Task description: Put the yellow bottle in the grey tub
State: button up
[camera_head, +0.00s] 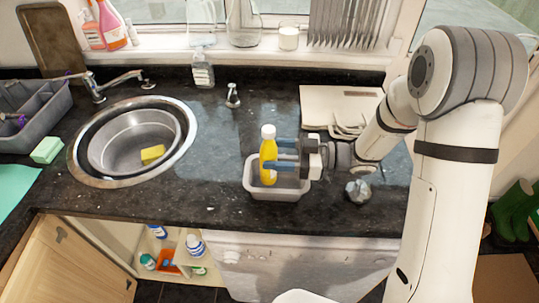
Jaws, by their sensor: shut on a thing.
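The yellow bottle (268,160) has a white cap and stands upright between the blue fingers of my gripper (280,157). My gripper reaches in from the right and is shut on the bottle's middle. The grey tub (277,193) stands on the dark counter below. The bottle's lower end shows over the tub's opening, in front of its back rim. Whether the bottle's base touches the tub's floor cannot be told from this view. The fingers and gripper body cover part of the bottle and tub.
A round sink (132,140) with a yellow sponge (152,154) is at left. A crumpled grey lump (358,191) lies right of the tub. Boards and a folded cloth (340,108) lie behind. A soap bottle (202,68) and a small tap (232,96) stand at the back.

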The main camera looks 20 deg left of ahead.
jog(key=shift+s+a+f+p, duration=0.15)
jog(key=shift+s+a, duration=0.05)
jog(key=shift+a, duration=0.35)
jog(key=shift+s+a+f+p, duration=0.15)
jog(key=shift+a, duration=0.35)
jog(key=shift+w+d+f, duration=0.15)
jog(key=shift+f, duration=0.1)
jog(key=shift+f+b, duration=0.5)
jog(key=shift+f, duration=0.15)
jog(key=o, duration=1.4)
jog(key=shift+r, duration=0.1)
